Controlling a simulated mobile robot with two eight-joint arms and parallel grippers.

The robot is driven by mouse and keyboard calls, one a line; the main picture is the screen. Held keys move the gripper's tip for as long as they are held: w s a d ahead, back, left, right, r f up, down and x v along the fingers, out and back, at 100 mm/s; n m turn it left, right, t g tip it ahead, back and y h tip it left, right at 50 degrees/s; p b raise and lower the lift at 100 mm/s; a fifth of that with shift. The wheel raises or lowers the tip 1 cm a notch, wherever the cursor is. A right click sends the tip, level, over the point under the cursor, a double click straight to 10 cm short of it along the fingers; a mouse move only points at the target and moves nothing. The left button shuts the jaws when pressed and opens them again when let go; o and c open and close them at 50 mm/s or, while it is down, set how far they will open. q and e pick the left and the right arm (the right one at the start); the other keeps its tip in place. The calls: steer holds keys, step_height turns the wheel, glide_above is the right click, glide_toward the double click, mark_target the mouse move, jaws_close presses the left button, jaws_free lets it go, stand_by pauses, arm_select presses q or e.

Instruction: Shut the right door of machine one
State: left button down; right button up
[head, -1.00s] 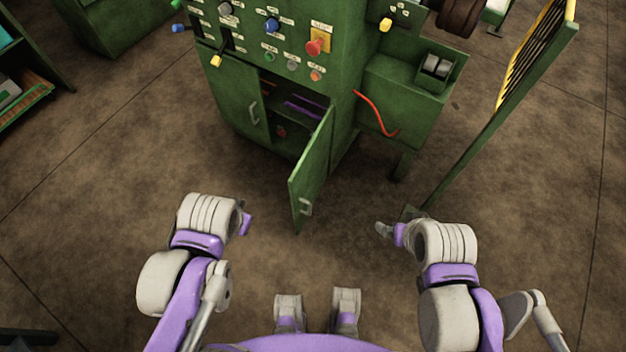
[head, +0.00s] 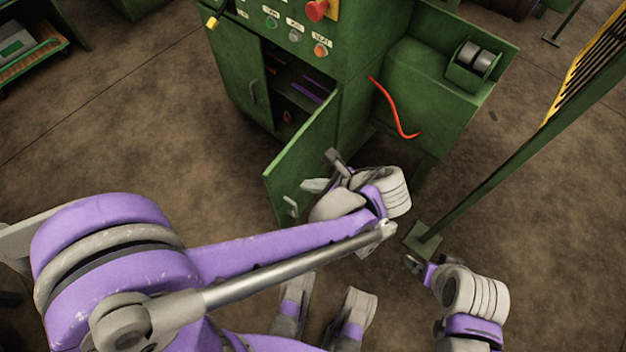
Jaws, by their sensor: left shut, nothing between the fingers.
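The right door (head: 304,158) of the green machine stands open, swung out toward me. Its handle (head: 291,206) is near its free edge, on the face turned to the right. The left door (head: 245,85) is shut. My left arm reaches across, and my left gripper (head: 316,185) is beside the right door's outer face, close to the handle. Its fingers are shut with nothing held; whether they touch the door I cannot tell. My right gripper (head: 412,263) is low at the right, away from the door; its small fingers do not show their state clearly.
The open cabinet (head: 292,85) shows purple items inside. A green post with a foot plate (head: 422,238) and yellow-edged panel stands at the right.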

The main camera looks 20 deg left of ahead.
mark_target(274, 175)
arm_select(q)
steer(key=x, duration=0.3)
steer(key=a+r+b+x, duration=0.1)
steer(key=x, duration=0.2)
steer(key=b+x, duration=0.1)
steer(key=x, duration=0.2)
steer(key=shift+w+a+r, duration=0.1)
steer(key=shift+w+a, duration=0.1)
steer(key=shift+a, duration=0.05)
steer(key=shift+w+a, duration=0.2)
steer(key=shift+a, duration=0.35)
